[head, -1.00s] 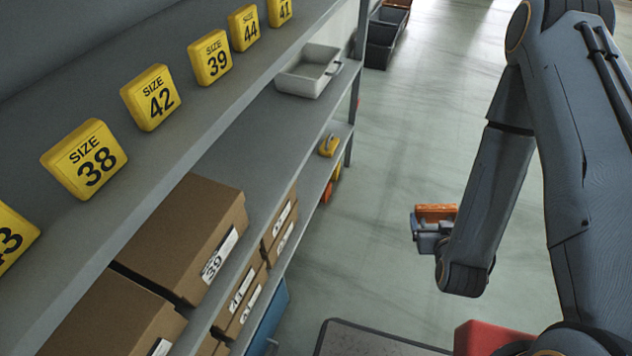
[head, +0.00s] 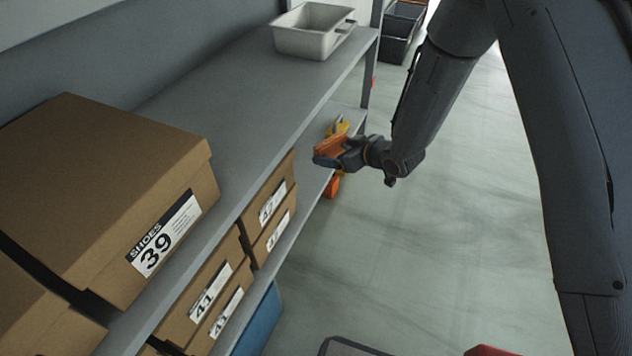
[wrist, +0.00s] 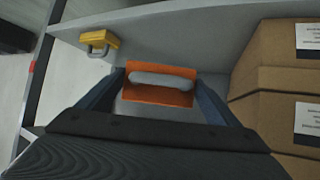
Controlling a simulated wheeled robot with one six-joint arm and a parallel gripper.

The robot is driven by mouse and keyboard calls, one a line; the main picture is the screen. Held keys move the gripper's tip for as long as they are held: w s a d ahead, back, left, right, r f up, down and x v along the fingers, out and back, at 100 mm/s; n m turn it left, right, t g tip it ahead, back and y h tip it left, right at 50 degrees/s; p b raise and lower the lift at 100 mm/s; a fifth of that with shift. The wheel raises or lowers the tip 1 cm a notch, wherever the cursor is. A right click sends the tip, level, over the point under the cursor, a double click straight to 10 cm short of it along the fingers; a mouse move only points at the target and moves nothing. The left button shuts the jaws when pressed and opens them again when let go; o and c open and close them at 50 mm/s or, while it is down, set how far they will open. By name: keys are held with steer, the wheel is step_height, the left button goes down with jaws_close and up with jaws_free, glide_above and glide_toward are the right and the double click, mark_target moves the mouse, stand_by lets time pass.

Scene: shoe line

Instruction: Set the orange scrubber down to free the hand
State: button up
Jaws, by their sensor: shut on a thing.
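The orange scrubber (wrist: 160,94) has a flat orange body and a grey handle. It is between the two fingers of my gripper (wrist: 158,98) in the wrist view, with a grey shelf surface behind it. In the head view the scrubber (head: 332,146) shows at the end of my gripper (head: 335,157), by the edge of the lower shelf (head: 312,131). My gripper is shut on the scrubber. Whether the scrubber touches the shelf, I cannot tell.
A yellow padlock-shaped thing (wrist: 100,42) sits on the shelf left of the scrubber. Brown shoe boxes (wrist: 285,70) stand to the right. A grey tray (head: 312,32) is on the shelf above. Bare shelf surface lies around the scrubber.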

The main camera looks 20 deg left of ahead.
steer(key=n+g+b, duration=0.1)
steer(key=b, duration=0.2)
glide_above(319, 176)
steer(key=f, duration=0.1)
steer(key=shift+g+y, duration=0.3)
steer(key=shift+y, duration=0.1)
step_height(319, 176, down, 10)
steer(key=b, duration=0.3)
steer(key=shift+r, duration=0.1)
